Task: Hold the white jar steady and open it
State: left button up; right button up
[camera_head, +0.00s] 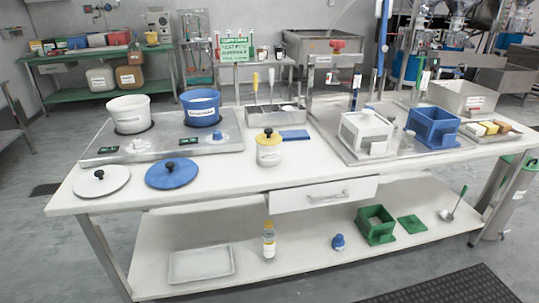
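A white jar (269,154) with a yellow lid (269,138) and a dark knob on top stands upright near the middle of the white table. The lid sits on the jar. A small label shows on the jar's front. Neither of my grippers shows in the head view, and nothing touches the jar.
Left of the jar lie a blue lid (172,174) and a white lid (101,182). Behind them, a white pot (129,114) and a blue pot (201,107) stand on a metal plate. A blue flat block (294,135) lies behind the jar. The table front (235,185) is clear.

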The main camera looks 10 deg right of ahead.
aim_at(267, 156)
jog(key=z, duration=0.4)
jog(key=k, duration=0.2)
jog(key=u, duration=0.55)
jog(key=i, duration=1.05)
jog(key=z, duration=0.75)
